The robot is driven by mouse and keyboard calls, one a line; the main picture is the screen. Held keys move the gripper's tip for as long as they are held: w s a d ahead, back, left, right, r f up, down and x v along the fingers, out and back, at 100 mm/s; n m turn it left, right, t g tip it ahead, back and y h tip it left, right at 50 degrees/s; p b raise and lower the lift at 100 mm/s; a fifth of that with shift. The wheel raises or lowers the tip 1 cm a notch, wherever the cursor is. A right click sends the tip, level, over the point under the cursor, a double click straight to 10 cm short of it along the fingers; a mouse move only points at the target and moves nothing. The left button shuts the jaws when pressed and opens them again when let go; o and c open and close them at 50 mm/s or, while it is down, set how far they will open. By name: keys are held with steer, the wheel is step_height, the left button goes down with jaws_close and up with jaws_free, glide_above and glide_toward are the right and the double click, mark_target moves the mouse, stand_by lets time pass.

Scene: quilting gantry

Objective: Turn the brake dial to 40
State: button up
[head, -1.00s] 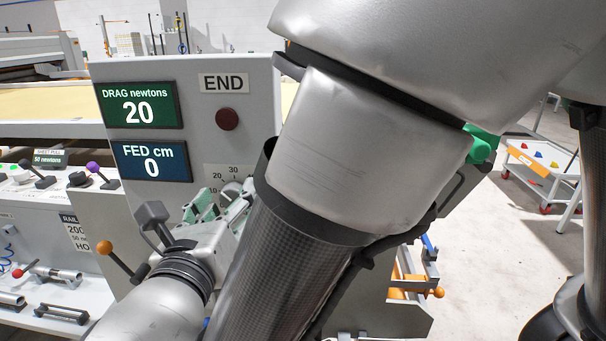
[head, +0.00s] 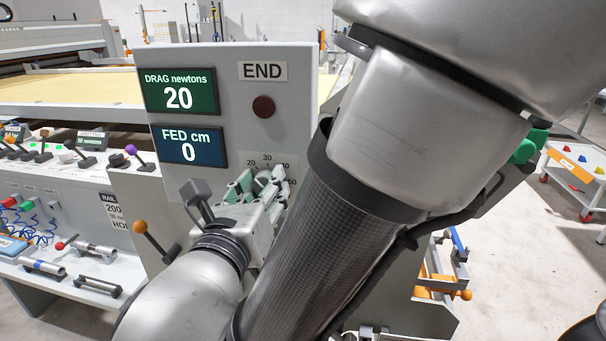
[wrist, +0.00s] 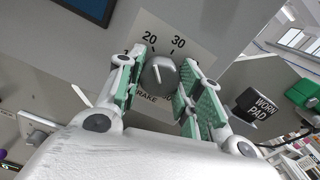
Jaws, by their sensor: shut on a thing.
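The grey brake dial (wrist: 161,75) sits on a pale scale plate (wrist: 192,58) on the end panel. The marks 20 and 30 read clearly in the wrist view; the marks either side are partly covered. In the head view my gripper (head: 258,190) hides most of the dial. The green display (head: 180,91) above reads DRAG newtons 20.
A blue display (head: 189,146) reads FED cm 0. A dark red END button (head: 263,107) is above the dial. An orange-knobbed lever (head: 140,227) stands left of my wrist. A WORN PAD box (wrist: 262,108) is at the right in the wrist view.

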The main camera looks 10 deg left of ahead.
steer(key=shift+d+f+m, duration=0.1)
steer(key=shift+m, duration=8.5)
steer(key=o, duration=1)
steer(key=shift+o, duration=0.2)
steer(key=s, duration=0.7)
steer(key=shift+s, duration=0.25)
